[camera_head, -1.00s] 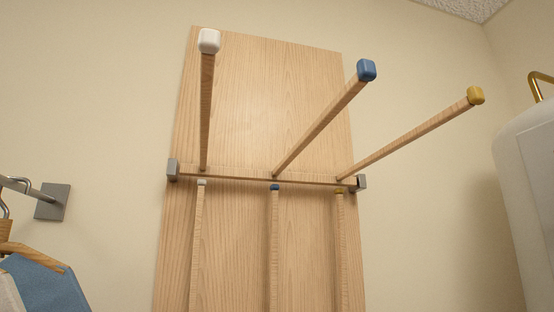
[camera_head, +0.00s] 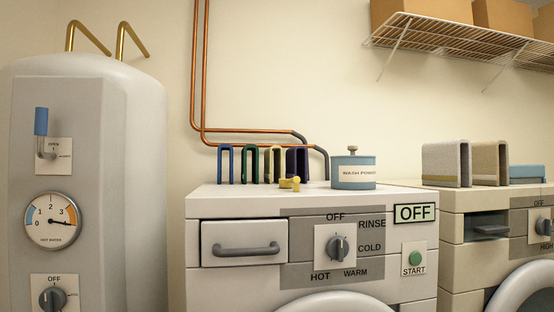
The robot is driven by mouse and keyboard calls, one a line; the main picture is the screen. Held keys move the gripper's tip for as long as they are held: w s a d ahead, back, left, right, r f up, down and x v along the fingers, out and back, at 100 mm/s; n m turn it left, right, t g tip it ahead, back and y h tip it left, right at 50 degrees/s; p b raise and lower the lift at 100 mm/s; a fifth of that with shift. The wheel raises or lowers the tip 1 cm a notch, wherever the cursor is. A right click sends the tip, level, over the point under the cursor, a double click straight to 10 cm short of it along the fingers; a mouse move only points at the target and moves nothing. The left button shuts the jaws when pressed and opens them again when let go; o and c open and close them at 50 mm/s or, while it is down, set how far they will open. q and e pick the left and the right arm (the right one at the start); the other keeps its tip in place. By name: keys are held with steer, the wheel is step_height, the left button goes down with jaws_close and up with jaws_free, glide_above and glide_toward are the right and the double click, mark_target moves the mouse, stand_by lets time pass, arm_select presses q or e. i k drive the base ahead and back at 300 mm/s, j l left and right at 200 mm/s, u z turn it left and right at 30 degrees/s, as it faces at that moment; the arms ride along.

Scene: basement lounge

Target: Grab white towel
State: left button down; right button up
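I see no plainly white towel in the head view. Two folded, arch-shaped cloth-like pieces stand upright on the right machine: a pale grey-white one (camera_head: 440,160) with a tan band low down, and a beige one (camera_head: 486,160) beside it. A flat blue stack (camera_head: 527,173) lies to their right. I cannot tell for sure whether the pale one is the white towel. Neither of my grippers shows.
A washing machine (camera_head: 240,203) stands in the middle, its display reading OFF. On it are several coloured arch-shaped pieces, a yellow object (camera_head: 290,183) and a blue wash powder tin (camera_head: 352,179). A water heater (camera_head: 130,110) stands left. A wire shelf (camera_head: 460,38) holds boxes.

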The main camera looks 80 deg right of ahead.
mark_target(448, 163)
steer(key=z, duration=2.45)
